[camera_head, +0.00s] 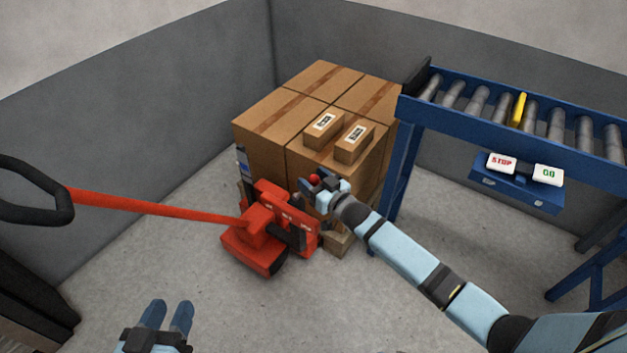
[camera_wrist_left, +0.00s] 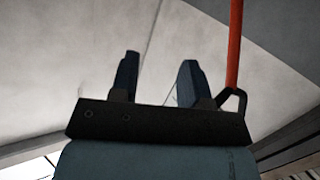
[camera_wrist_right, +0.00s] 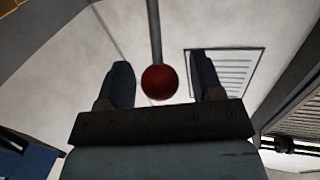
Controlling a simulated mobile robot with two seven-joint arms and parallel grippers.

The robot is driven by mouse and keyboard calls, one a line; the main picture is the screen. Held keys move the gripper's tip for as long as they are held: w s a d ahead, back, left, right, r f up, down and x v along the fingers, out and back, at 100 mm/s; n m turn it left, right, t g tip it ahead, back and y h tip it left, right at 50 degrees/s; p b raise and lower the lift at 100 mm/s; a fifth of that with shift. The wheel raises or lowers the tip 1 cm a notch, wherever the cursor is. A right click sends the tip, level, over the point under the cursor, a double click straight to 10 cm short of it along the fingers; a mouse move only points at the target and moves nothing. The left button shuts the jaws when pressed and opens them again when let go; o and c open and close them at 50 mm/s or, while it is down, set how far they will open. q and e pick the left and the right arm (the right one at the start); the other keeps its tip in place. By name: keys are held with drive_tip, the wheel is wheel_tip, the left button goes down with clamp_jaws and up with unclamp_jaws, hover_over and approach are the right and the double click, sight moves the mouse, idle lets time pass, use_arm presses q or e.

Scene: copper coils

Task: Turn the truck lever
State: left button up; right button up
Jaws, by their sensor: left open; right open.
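The truck lever shows in the right wrist view as a grey rod with a red ball knob (camera_wrist_right: 160,82). The knob sits between the two open fingers of my right gripper (camera_wrist_right: 162,85), with a gap on both sides. In the head view the red knob (camera_head: 315,178) is at the fingers of my right gripper (camera_head: 318,183), above the red pallet truck (camera_head: 262,232). The lever's rod is hidden there. My left gripper (camera_head: 166,317) is open and empty, low at the left; it also shows in the left wrist view (camera_wrist_left: 158,82).
The truck's red handle (camera_head: 150,207) with a black loop reaches left. Cardboard boxes (camera_head: 265,115) stand stacked behind the truck. A blue roller conveyor (camera_head: 500,120) with a stop and go panel (camera_head: 520,183) is at the right. Grey walls (camera_head: 130,110) enclose the corner; floor at front is clear.

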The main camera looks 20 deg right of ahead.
clamp_jaws()
drive_tip(key=shift+r, duration=0.1)
